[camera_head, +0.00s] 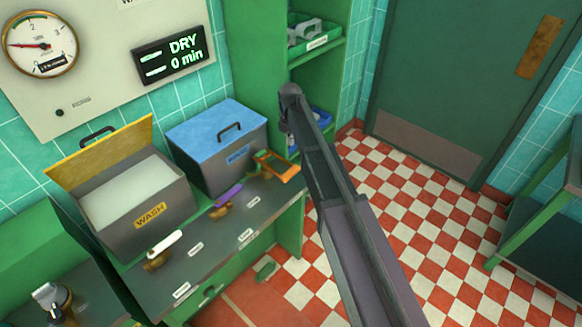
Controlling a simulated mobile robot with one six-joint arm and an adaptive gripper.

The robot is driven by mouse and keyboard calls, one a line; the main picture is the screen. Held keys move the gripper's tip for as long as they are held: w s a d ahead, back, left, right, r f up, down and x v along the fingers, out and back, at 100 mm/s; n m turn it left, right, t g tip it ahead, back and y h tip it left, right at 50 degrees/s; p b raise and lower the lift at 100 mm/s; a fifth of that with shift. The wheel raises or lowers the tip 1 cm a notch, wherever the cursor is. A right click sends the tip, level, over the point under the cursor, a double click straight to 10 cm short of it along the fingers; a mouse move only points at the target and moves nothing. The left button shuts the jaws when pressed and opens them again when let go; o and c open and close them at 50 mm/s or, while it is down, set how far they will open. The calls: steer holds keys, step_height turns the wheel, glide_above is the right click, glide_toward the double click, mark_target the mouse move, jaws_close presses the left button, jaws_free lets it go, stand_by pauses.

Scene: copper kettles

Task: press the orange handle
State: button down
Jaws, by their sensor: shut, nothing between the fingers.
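The orange handle (272,162) sits at the back right end of the grey counter, just right of the blue-lidded box. It is small here, and I cannot tell its exact position. My dark arm reaches up from the bottom, and its far end is above and slightly right of the handle. I cannot make out my gripper's fingers; they are hidden or out of view. No contact with the handle shows.
A purple handle (228,194) and a white handle (165,243) stand along the counter (212,258). Behind them are an open WASH box (150,216) and a blue-lidded box (216,134). Green shelves (316,44) rise behind my arm.

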mark_target(292, 177)
steer(key=shift+f, duration=0.2)
step_height(292, 177, down, 14)
steer(key=b, duration=1.4)
steer(key=shift+r, duration=0.2)
steer(key=shift+f, duration=0.1)
stand_by(0.4)
steer(key=f+b, duration=0.1)
steer(key=f+y+b, duration=0.1)
steer(key=f+t+b, duration=0.1)
steer(key=shift+s+d, duration=0.2)
steer(key=shift+d, duration=0.05)
step_height(292, 177, down, 2)
steer(key=t+y+b, duration=0.1)
steer(key=b, duration=0.2)
steer(key=shift+f+y, duration=0.15)
steer(key=shift+y, duration=0.15)
steer(key=shift+b+x, duration=0.95)
steer(key=shift+b, duration=0.3)
steer(key=shift+s, duration=0.2)
